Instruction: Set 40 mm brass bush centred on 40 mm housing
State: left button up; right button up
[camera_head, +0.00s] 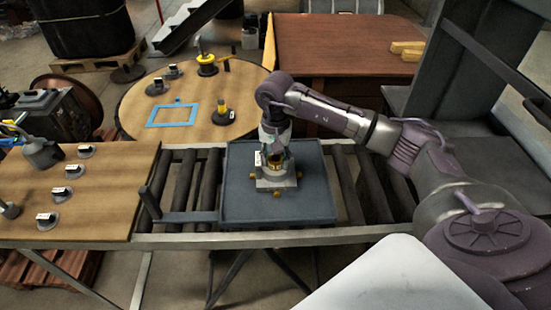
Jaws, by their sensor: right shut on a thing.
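My right gripper (274,150) points down over the grey tray in the middle and is shut on the brass bush (274,161). The bush is small and gold and mostly hidden by the gripper fingers. It is right at the top of the light grey housing (276,183), which stands on the dark tray (240,203). I cannot tell whether the bush touches the housing or is centred on it. My left gripper is not in view.
The tray lies on a roller conveyor (349,185). A wooden table (110,200) at the left carries several labelled grey parts. A round table (135,112) behind holds a blue frame (171,115) and yellow-and-black items. A brown bench (340,50) stands at the back.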

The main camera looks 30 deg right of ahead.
jog(key=o, duration=1.2)
jog(key=shift+r, duration=0.1)
jog(key=o, duration=0.4)
jog(key=shift+r+p, duration=2.55)
jog(key=shift+r, duration=1.95)
jog(key=shift+a+f, duration=0.1)
